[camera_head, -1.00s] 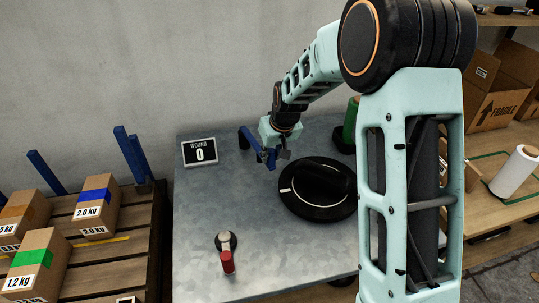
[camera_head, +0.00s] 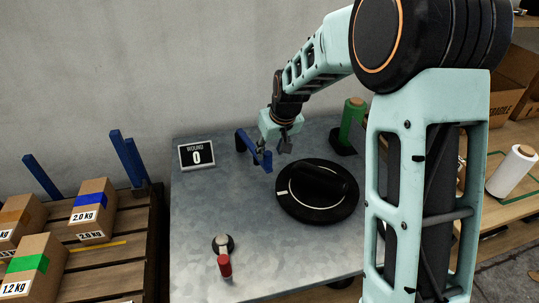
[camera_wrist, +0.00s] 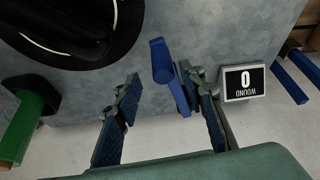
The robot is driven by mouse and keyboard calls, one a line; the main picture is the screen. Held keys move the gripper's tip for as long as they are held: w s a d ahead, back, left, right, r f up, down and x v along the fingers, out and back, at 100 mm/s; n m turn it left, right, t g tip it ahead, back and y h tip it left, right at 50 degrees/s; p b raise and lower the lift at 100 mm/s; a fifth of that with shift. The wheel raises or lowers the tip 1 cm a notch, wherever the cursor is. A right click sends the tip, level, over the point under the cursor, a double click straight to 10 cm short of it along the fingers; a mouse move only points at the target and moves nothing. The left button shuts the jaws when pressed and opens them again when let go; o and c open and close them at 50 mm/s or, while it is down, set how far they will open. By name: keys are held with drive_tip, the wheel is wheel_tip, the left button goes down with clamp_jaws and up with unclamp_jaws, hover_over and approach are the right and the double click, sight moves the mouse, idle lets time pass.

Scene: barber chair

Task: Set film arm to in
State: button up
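The blue film arm (camera_head: 252,146) stands on the metal table behind and left of the black turntable (camera_head: 317,192), its free end near the turntable's rear left rim. My gripper (camera_head: 286,143) points down just right of the film arm's free end. In the wrist view my gripper (camera_wrist: 158,80) has its two fingers spread apart. The blue film arm (camera_wrist: 168,75) shows there beside the right finger, inside the gap; I cannot tell whether they touch. The film arm's mount is partly hidden.
A counter sign (camera_head: 196,155) reading WOUND 0 stands at the table's rear left. A red-handled lever (camera_head: 224,265) is at the front. A green film roll (camera_head: 352,120) stands at the back right. Boxes (camera_head: 93,210) lie on the left pallet.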

drive_tip(key=v, duration=0.8)
drive_tip(key=shift+w+d, duration=0.1)
drive_tip(key=shift+d, duration=0.05)
